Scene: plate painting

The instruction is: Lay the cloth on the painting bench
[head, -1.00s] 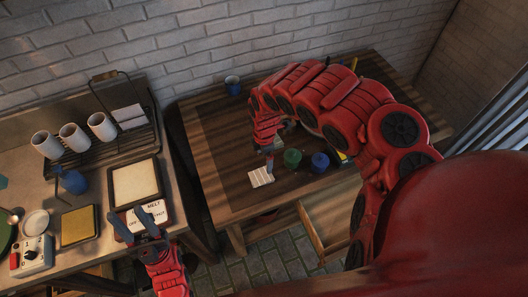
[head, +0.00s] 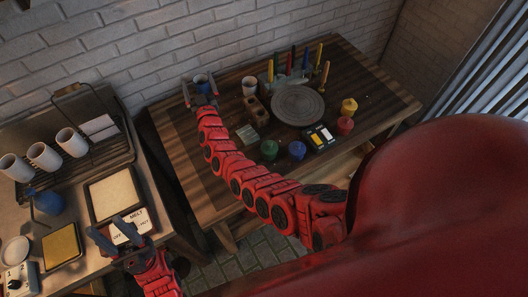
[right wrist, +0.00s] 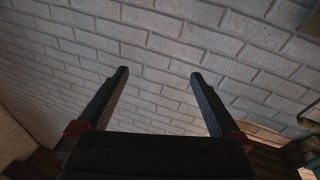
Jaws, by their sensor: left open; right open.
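The painting bench (head: 178,135) is the dark wooden table against the brick wall. My left gripper (head: 120,236) is open over the MELT sign on the left counter.
A grey round turntable (head: 298,104), a brush rack, a wooden block (head: 256,111) and a white cup (head: 249,86) stand on the bench. Green (head: 269,149) and blue (head: 297,150) pots line the front. The bench's left part is mostly bare. A brick wall (right wrist: 165,60) rises behind.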

